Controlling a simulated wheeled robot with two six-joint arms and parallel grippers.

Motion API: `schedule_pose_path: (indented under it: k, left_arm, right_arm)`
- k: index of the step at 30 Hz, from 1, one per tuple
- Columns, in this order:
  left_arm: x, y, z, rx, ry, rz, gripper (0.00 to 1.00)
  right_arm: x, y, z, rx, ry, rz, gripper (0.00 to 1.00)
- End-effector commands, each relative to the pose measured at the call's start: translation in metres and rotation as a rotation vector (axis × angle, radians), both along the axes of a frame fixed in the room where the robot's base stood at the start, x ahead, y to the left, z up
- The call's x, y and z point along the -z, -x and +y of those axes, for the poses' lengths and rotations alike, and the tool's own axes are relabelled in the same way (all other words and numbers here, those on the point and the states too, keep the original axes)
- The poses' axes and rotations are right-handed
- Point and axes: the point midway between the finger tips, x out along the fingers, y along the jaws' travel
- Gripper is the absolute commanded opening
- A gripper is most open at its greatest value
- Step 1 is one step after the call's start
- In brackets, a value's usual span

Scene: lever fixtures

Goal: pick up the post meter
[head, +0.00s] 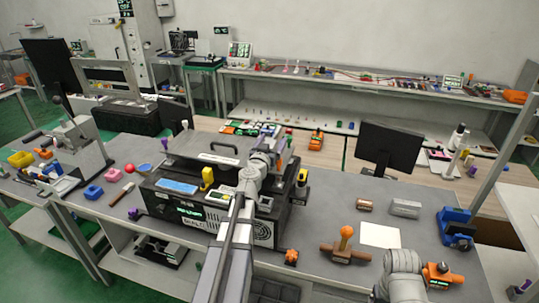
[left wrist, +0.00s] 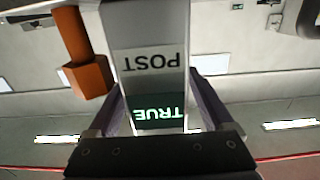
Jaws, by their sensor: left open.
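The post meter (left wrist: 152,62) is a grey upright box that fills the middle of the left wrist view. Its POST label and green-lit TRUE display appear upside down there. My left gripper (left wrist: 157,88) is open, with one dark finger on each side of the meter. I cannot tell whether the fingers touch it. In the head view my left gripper (head: 284,157) is over the back right part of the black machine. The wrist and fingers cover that spot, and I cannot make out the meter there.
An orange bar with a block (left wrist: 86,75) is close beside the meter in the left wrist view. The black machine (head: 262,232) carries a yellow piece (head: 207,177) and a blue panel (head: 177,186). A monitor (head: 390,148) stands behind to the right.

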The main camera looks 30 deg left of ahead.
Motion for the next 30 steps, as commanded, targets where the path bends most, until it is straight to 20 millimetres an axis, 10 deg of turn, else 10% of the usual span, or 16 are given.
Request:
schedule_pose_path:
  k: [4, 26, 30]
  left_arm:
    - [0.0, 0.0011, -0.0005, 0.0, 0.0, 0.0, 0.84]
    - [0.0, 0.0013, -0.0003, 0.0, 0.0, 0.0, 0.02]
    - [0.0, 0.0013, -0.0003, 0.0, 0.0, 0.0, 0.0]
  right_arm:
    - [0.0, 0.0, 0.0, 0.0, 0.0, 0.0, 0.8]
    - [0.0, 0.0, 0.0, 0.0, 0.0, 0.0, 0.8]
    - [0.0, 0.0, 0.0, 0.0, 0.0, 0.0, 0.8]
